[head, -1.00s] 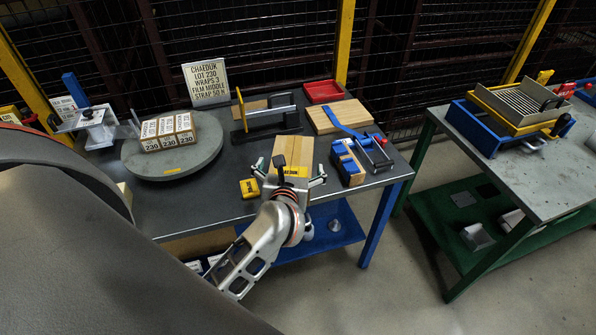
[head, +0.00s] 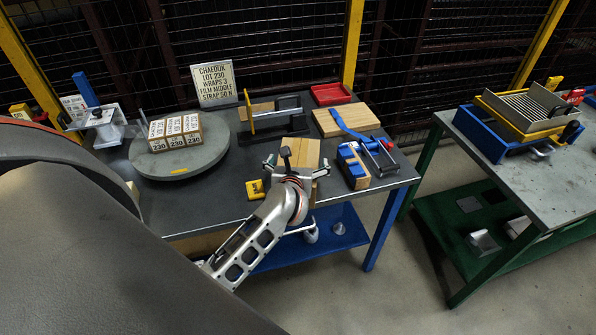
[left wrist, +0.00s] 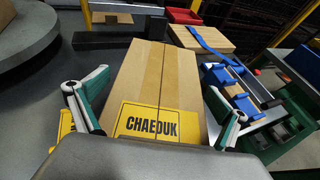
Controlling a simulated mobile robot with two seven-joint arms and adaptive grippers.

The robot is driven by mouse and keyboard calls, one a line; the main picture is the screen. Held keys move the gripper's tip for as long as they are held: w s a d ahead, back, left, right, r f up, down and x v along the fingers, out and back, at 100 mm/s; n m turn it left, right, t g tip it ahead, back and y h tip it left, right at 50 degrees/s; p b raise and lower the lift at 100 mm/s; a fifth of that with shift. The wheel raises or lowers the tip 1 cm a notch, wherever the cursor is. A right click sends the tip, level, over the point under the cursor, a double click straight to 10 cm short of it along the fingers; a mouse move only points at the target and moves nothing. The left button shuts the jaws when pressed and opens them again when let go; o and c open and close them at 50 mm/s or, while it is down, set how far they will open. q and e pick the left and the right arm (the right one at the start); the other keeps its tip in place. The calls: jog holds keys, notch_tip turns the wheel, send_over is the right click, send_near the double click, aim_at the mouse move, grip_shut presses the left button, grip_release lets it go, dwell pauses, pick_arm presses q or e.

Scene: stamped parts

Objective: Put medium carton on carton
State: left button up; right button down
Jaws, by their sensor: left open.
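A brown carton (head: 306,149) with a taped top seam stands near the front edge of the dark bench. In the left wrist view the carton (left wrist: 158,75) fills the middle, with a yellow CHAEDUK label on its near part. My left gripper (head: 297,167) is open, with its fingers spread to either side of the carton. In the left wrist view gaps show between the carton and the fingers of the gripper (left wrist: 158,105). Three small cartons (head: 175,133) marked 230 stand in a row on a round grey turntable (head: 196,157). My right gripper is not in view.
A yellow block (head: 255,189) lies left of the brown carton. A blue and wooden clamp fixture (head: 354,167) stands right of it. Behind are a black strapping fixture (head: 273,127), a wooden board (head: 347,118) and a red tray (head: 331,94). A sign (head: 213,83) stands at the back.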

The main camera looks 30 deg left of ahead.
pick_arm(q)
jog(key=c, duration=2)
jog(key=shift+w+r, duration=0.15)
jog(key=shift+r, duration=0.1)
jog(key=shift+c, duration=0.5)
notch_tip(320, 180, up, 20)
jog(key=p, duration=0.3)
jog(key=s+d+r+m+h, duration=0.2)
jog(key=d+r+h, duration=0.1)
jog(key=d+r, duration=0.3)
jog(key=s+d+r+m+t+h, duration=0.1)
jog(key=s+d+r+m+h, duration=0.1)
jog(key=d+r, duration=0.4)
jog(key=shift+d+r+m+t+h, duration=0.35)
jog(key=shift+m+h, duration=0.15)
jog(key=shift+m, duration=0.2)
